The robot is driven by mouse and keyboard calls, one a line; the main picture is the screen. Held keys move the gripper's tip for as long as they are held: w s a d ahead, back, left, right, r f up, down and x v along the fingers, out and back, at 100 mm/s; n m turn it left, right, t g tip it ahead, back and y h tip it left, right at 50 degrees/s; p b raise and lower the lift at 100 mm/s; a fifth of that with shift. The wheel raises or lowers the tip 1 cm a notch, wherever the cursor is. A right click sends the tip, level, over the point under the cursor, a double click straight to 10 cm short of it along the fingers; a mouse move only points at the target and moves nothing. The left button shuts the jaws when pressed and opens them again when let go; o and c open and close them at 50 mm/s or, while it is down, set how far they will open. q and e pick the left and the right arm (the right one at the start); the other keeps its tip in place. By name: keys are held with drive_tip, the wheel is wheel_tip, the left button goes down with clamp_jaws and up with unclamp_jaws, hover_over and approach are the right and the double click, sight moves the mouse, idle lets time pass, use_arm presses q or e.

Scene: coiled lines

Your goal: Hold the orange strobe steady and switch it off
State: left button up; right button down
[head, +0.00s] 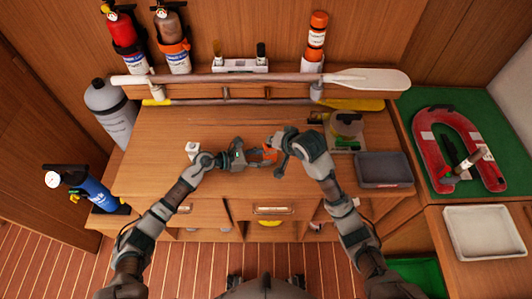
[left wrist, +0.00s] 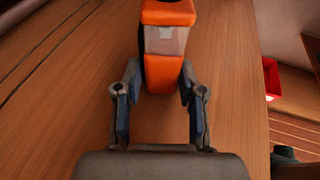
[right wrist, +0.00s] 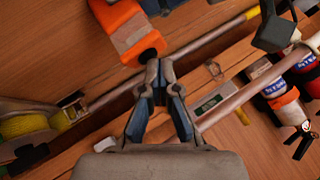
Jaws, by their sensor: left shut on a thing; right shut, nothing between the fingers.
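The orange strobe (head: 269,155) is held above the wooden bench in front of me. In the left wrist view the strobe (left wrist: 167,70) is an orange block with a pale band, between the fingers of my left gripper (left wrist: 160,82). My left gripper (head: 252,157) is shut on it. In the right wrist view the strobe (right wrist: 122,28) shows its pale band and a dark end. My right gripper (right wrist: 160,75) is shut and empty, its fingertips close to that dark end; I cannot tell whether they touch. In the head view my right gripper (head: 279,162) partly hides the strobe.
A white paddle (head: 365,79) and a yellow-ended pole (head: 350,104) lie along the back. Fire extinguishers (head: 122,32) stand back left. A dark tray (head: 384,170) sits at the bench's right end. A red horseshoe buoy (head: 439,120) lies farther right. The bench's left part is mostly clear.

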drive_tip(key=shift+r, duration=0.6)
drive_tip(key=shift+r, duration=0.1)
drive_tip(key=shift+r, duration=2.95)
use_arm(q)
drive_tip(key=o, duration=0.9)
